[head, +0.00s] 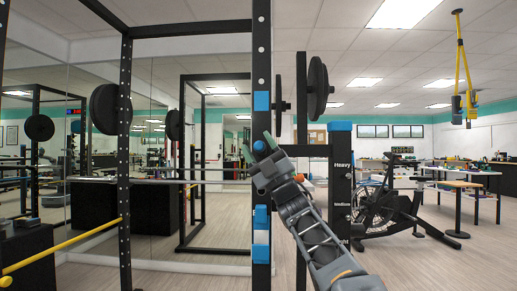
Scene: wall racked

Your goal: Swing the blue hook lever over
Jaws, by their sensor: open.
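My gripper (257,147) is raised in front of the black rack upright (262,60), its fingers apart. A small blue piece (259,146) shows between the fingertips, seemingly part of the blue hook lever; most of it is hidden behind my gripper and the upright's front. I cannot tell whether the fingers touch it. Another blue block (261,101) sits on the upright above my gripper. Blue and white pieces (261,217) sit on the same upright below it.
A black post with a blue top (340,126), marked "Heavy", stands just right of my arm. A yellow bar (62,246) crosses low at left. An exercise bike (390,212) stands at right, with open floor before it.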

